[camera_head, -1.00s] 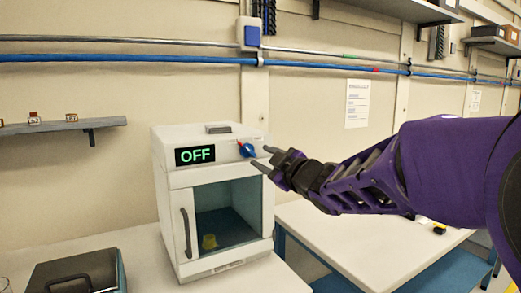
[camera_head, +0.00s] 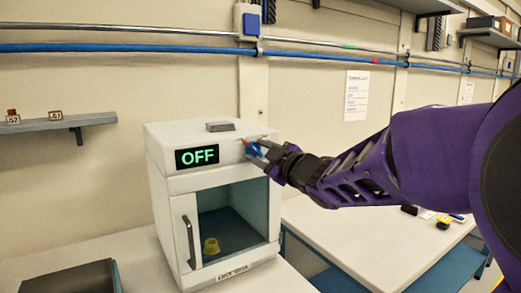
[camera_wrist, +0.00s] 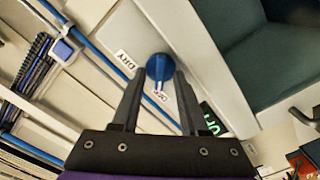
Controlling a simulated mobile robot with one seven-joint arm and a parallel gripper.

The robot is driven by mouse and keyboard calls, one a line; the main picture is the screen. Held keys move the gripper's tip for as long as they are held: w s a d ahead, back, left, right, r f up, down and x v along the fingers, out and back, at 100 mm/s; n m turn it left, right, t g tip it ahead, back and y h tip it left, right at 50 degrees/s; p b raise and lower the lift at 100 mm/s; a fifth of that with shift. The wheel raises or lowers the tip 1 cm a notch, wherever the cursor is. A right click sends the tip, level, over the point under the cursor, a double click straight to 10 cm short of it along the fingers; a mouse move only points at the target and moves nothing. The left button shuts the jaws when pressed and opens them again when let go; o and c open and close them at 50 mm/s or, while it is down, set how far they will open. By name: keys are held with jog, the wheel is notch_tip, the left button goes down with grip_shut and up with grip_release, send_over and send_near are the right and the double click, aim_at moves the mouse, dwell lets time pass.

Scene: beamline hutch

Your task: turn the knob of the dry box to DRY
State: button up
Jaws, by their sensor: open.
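The white dry box (camera_head: 160,150) stands on the bench, and its display (camera_head: 197,156) reads OFF in green. Its blue knob (camera_head: 253,150) is at the upper right of its front, partly hidden by my fingers. In the wrist view the knob (camera_wrist: 160,67) has a white pointer line toward the OFF label (camera_wrist: 163,97); the DRY label (camera_wrist: 124,61) is to its left. My gripper (camera_head: 256,151) is open, with one finger on each side of the knob in the wrist view (camera_wrist: 158,77). I cannot tell whether the fingers touch it.
Inside the dry box, behind its door with a handle (camera_head: 189,240), is a small yellow item (camera_head: 211,246). A dark flat case (camera_head: 70,279) lies at lower left. A second bench (camera_head: 350,235) is at right. A small grey block (camera_head: 220,126) lies on top of the box.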

jog(key=shift+w+a, duration=0.1)
jog(key=shift+w, duration=0.05)
grip_shut()
dwell(0.4)
